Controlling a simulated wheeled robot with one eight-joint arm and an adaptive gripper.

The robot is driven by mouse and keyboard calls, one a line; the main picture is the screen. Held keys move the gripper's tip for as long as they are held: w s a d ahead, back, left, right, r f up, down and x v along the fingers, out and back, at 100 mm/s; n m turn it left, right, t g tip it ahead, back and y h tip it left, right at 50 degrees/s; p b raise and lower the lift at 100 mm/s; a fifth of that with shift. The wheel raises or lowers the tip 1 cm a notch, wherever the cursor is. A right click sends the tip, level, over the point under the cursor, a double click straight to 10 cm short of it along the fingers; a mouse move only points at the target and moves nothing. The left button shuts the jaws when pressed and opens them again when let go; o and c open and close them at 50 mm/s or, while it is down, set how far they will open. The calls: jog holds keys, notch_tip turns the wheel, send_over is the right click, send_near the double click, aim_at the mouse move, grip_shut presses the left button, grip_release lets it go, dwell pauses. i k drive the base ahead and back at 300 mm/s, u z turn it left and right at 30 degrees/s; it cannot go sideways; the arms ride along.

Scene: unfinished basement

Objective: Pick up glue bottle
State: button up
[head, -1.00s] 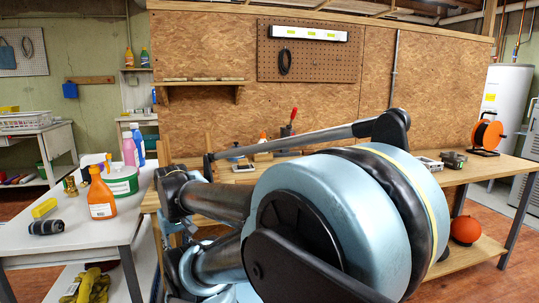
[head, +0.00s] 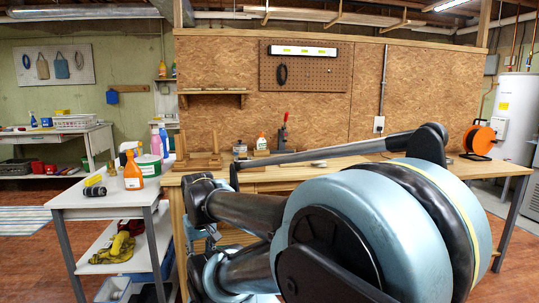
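A small white bottle with an orange-red top (head: 262,142) stands at the back of the wooden workbench (head: 222,179), near the board wall; it looks like a glue bottle, but its label is too small to read. A larger orange bottle with a white cap (head: 132,172) stands upright on the white table at left; I cannot read what it holds. My large blue-grey arm links fill the lower middle and right and hide part of the workbench. My gripper does not show, so its hold and its distance from the bottles cannot be seen.
A red-handled tool (head: 284,131) stands on the workbench. An orange cable reel (head: 479,139) is at far right. Floor is clear at lower left.

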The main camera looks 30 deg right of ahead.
aim_at(261, 144)
jog(key=k, duration=1)
jog(key=z, duration=0.75)
jog(key=i, duration=1)
